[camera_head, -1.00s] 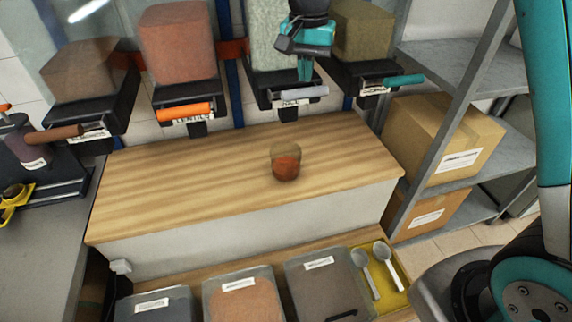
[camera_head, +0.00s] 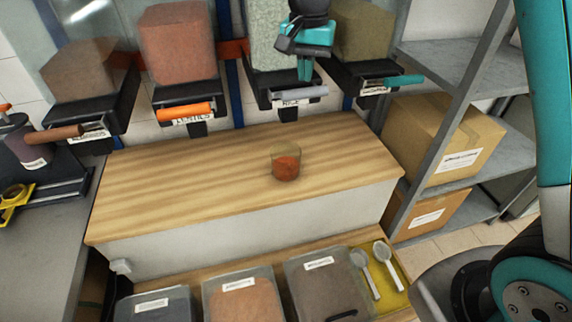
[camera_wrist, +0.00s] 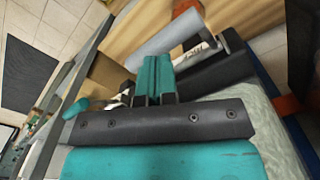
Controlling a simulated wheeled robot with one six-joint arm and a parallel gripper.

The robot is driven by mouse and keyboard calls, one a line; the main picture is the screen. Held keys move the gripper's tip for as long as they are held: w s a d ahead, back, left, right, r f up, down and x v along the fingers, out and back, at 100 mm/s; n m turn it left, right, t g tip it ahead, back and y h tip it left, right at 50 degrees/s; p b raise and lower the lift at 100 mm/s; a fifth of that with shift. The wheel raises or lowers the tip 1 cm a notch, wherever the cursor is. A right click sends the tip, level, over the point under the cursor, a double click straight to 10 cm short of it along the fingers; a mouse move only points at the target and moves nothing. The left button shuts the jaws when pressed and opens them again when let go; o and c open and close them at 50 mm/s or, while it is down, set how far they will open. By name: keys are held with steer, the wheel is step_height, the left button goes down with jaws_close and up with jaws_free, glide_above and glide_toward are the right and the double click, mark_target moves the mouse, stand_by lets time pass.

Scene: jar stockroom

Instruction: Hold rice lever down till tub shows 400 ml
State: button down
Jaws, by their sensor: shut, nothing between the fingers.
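The rice dispenser (camera_head: 272,45) holds pale, speckled grain at the back of the head view. Its grey lever (camera_head: 305,93) sticks out at the front and also shows in the wrist view (camera_wrist: 160,42). My gripper (camera_head: 304,76) is just above the lever, with its teal fingers (camera_wrist: 153,78) shut together and empty. I cannot tell whether the fingertips touch the lever. A small clear tub (camera_head: 286,166) stands upright on the wooden counter, in front of the dispensers. Its lower part is orange-red and its upper part looks clear. Its scale is too small to read.
Other dispensers stand beside it, with an orange lever (camera_head: 184,112), a brown lever (camera_head: 53,134) and a teal lever (camera_head: 404,81). Several bins and a yellow tray (camera_head: 398,296) with scoops lie in front. Metal shelves with cardboard boxes (camera_head: 440,140) stand at right. The counter (camera_head: 190,175) is mostly clear.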

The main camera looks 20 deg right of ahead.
mark_target(305, 92)
steer(key=shift+f, duration=0.1)
steer(key=shift+f+b, duration=2.15)
steer(key=shift+f, duration=1.55)
stand_by(0.5)
steer(key=shift+r+p, duration=1.25)
stand_by(2.5)
